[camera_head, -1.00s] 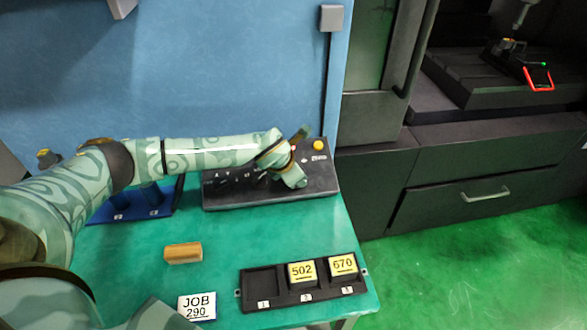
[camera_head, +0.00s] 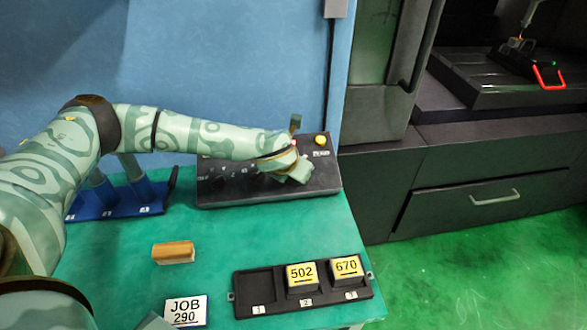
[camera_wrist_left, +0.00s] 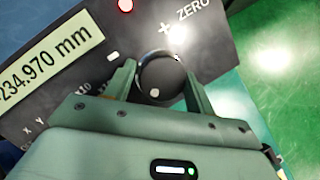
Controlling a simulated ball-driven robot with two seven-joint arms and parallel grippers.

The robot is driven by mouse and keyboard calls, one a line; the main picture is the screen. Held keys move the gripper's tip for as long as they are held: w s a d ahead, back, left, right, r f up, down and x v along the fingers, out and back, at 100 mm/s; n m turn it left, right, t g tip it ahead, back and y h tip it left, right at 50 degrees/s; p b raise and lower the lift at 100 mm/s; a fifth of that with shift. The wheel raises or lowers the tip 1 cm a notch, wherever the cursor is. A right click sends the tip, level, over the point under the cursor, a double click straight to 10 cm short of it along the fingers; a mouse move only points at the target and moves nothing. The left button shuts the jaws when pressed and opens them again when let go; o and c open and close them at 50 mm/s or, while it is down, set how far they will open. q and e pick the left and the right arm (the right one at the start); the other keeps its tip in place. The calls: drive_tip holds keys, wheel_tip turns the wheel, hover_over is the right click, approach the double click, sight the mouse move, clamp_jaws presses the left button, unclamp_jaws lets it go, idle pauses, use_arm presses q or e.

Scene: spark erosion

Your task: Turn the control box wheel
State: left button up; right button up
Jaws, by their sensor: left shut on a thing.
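The control box (camera_head: 225,188) is a dark, sloped box at the back of the green table, with a yellow button on its right part. My left gripper (camera_head: 287,165) is over its right half. In the left wrist view, the round black wheel (camera_wrist_left: 158,72) with a pale dot sits between the two fingers of my left gripper (camera_wrist_left: 160,88), which is shut on it. The display (camera_wrist_left: 50,68) there shows 234.970 mm, its left end cut off. In the head view my gripper hides the wheel. My right gripper is not in view.
A blue rack (camera_head: 122,203) stands left of the box. In front are a tan block (camera_head: 173,252), a JOB 290 card (camera_head: 186,310) and a black tray (camera_head: 260,284) with blocks 502 and 670. The table between box and tray is clear. A dark machine stands right.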

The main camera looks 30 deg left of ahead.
use_arm(q)
drive_tip(key=shift+s+d+f, duration=0.2)
drive_tip(key=shift+d+f, duration=0.05)
drive_tip(key=o, duration=0.8)
drive_tip(key=shift+c, duration=0.2)
drive_tip(key=shift+o, duration=0.6)
drive_tip(key=shift+w+r, duration=0.15)
drive_tip(key=shift+r, duration=0.1)
drive_tip(key=shift+r, duration=0.25)
drive_tip(key=p+v, duration=0.1)
drive_tip(key=v, duration=1.4)
drive_tip(key=shift+s+r+p, duration=0.25)
drive_tip(key=shift+s+p, duration=0.1)
